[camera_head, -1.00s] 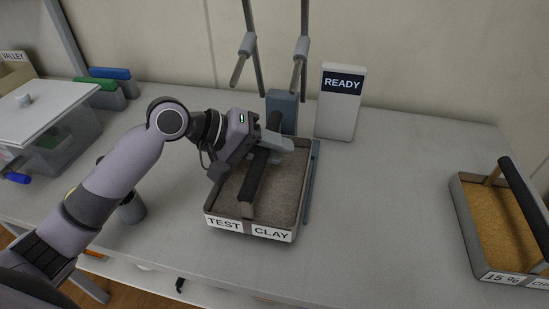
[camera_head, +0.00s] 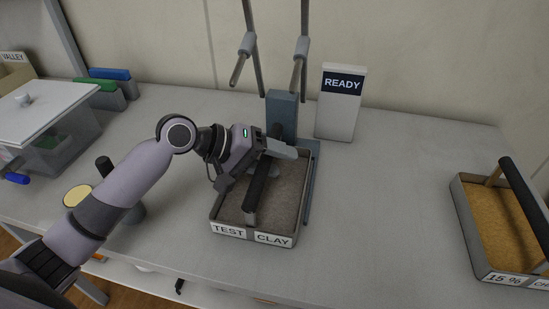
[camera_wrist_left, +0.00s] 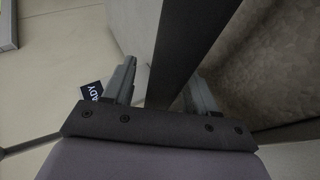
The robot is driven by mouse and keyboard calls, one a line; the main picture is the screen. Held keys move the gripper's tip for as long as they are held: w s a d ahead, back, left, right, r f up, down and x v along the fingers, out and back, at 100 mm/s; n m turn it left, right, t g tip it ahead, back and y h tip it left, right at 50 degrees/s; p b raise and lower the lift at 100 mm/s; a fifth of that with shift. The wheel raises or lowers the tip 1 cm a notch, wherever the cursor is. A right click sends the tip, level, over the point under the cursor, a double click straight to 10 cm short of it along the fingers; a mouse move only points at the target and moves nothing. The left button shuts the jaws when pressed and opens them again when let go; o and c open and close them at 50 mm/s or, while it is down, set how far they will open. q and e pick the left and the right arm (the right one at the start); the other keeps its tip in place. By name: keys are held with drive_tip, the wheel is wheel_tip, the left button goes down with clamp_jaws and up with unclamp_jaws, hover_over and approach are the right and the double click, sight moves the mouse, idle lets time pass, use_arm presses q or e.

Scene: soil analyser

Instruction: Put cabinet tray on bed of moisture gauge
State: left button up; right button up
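The grey tray labelled TEST CLAY (camera_head: 252,236) holds grey-brown soil and has a dark bar handle (camera_head: 258,188) across its top. It is at the moisture gauge (camera_head: 283,112), over its blue-grey bed (camera_head: 312,180); a strip of the bed shows along the tray's right side. I cannot tell if the tray sits fully flat on it. My left gripper (camera_head: 274,146) is at the far end of the handle. In the left wrist view, its fingers (camera_wrist_left: 160,92) stand apart on either side of the handle, with a gap on the left. My right gripper is out of view.
A READY display (camera_head: 341,102) stands behind right. Two thin rods (camera_head: 300,62) rise behind the tray. Another tray with tan soil (camera_head: 487,275) is at the right. A clear lidded box (camera_head: 55,135) is at the left. The counter between the trays is clear.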

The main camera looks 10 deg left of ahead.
use_arm(q)
drive_tip(key=shift+r, duration=0.2)
drive_tip(key=shift+s+a+r+p, duration=0.15)
drive_tip(key=shift+a+r+p, duration=0.15)
drive_tip(key=shift+p, duration=0.1)
drive_tip(key=p+v, duration=0.6)
drive_tip(key=v, duration=0.5)
drive_tip(key=shift+f, duration=0.1)
